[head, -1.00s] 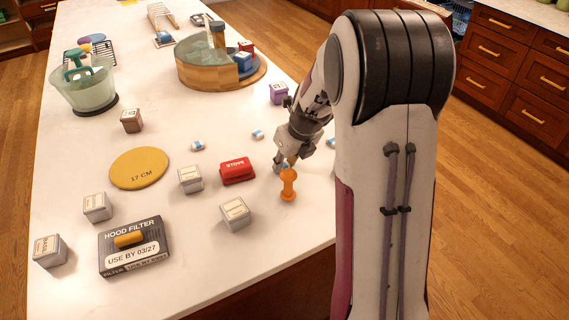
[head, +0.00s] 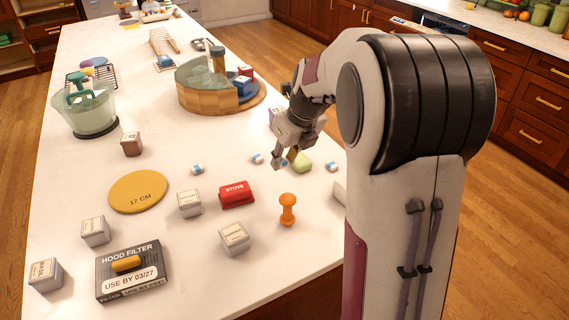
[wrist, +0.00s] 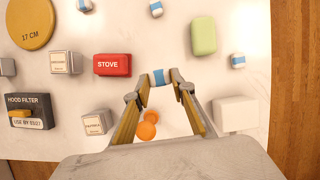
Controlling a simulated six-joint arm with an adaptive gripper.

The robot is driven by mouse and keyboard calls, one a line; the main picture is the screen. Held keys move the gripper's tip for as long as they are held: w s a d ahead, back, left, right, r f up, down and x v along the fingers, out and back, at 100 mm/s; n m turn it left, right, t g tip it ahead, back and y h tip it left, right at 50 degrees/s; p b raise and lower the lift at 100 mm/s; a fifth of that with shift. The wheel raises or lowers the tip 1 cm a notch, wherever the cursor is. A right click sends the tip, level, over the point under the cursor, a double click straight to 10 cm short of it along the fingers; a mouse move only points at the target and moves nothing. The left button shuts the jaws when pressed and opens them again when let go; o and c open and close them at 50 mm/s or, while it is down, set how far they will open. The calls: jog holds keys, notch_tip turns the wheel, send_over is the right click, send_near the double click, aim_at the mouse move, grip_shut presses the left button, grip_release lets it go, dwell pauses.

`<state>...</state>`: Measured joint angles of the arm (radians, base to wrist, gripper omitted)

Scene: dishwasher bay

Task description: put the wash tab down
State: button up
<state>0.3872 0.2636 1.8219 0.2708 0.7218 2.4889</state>
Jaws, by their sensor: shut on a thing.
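A small white wash tab with a blue band (wrist: 160,77) is between the fingertips of my gripper (wrist: 160,82) in the wrist view. The fingers are closed on its two sides. In the head view my gripper (head: 283,161) is over the right part of the counter, beyond the orange peg-like piece (head: 287,208), and the held tab is small there. Similar tabs lie on the counter: one left of the red STOVE block (head: 197,168), one beyond it (head: 257,158) and one to the right (head: 332,166). I cannot tell the held tab's height above the counter.
The red STOVE block (head: 236,194) is left of my gripper. A green block (wrist: 204,36) lies just beyond it, and a white block (wrist: 235,113) is at right. Grey-white boxes (head: 234,238) stand nearer. Bare white counter (head: 225,290) lies at the front.

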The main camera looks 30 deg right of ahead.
dwell(0.8)
jog(key=w+a+n+y, duration=0.1)
jog(key=w+a+n, duration=0.1)
jog(key=w+a, duration=0.4)
jog(key=w+a+n, duration=0.2)
jog(key=w+a, duration=0.3)
jog(key=a, duration=0.4)
jog(key=n+g+y, duration=0.1)
jog(key=n+y, duration=0.1)
jog(key=n, duration=0.2)
send_over(135, 202)
jog(key=s+d, duration=0.1)
notch_tip(135, 202, down, 4)
jog(key=shift+r, duration=0.25)
jog(key=shift+f, duration=0.1)
jog(key=shift+f, duration=2.4)
jog(key=shift+f, duration=0.15)
